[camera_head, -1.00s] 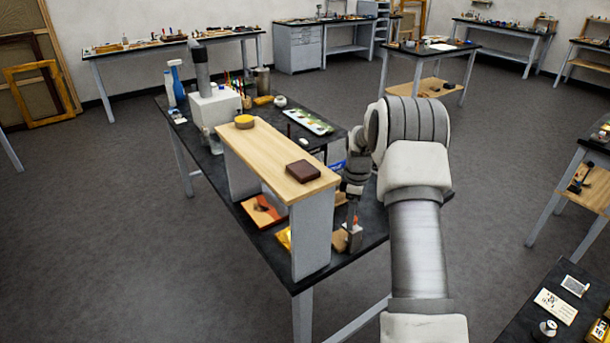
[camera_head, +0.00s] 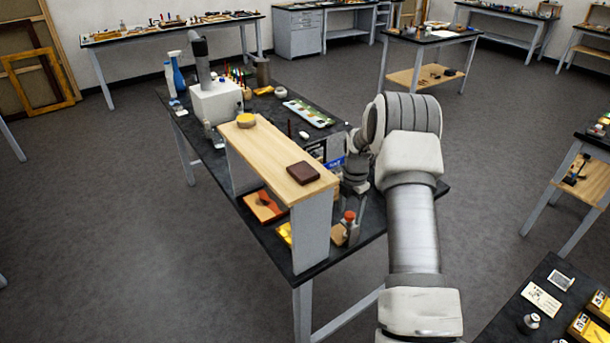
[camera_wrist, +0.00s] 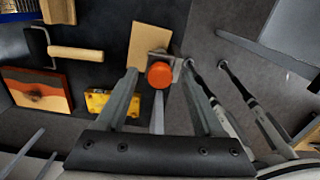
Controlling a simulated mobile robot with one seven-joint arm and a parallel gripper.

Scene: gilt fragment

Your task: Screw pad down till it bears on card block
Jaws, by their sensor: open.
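An orange-red knob (camera_wrist: 159,75) tops a small metal clamp (camera_wrist: 180,72), seen from above in the wrist view. The knob also shows in the head view (camera_head: 349,216), near the table's front right edge. A tan block (camera_wrist: 148,42), seemingly the card block, lies beside and partly under the clamp; it also shows in the head view (camera_head: 338,235). The screw's pad is hidden below the knob, so I cannot tell whether it touches the block. My gripper (camera_wrist: 160,70) is open, with one finger on each side of the knob in the wrist view; contact is not visible.
A wooden-handled roller (camera_wrist: 75,53), an orange-and-dark panel (camera_wrist: 38,90) and a yellow item (camera_wrist: 98,103) lie left of the clamp.

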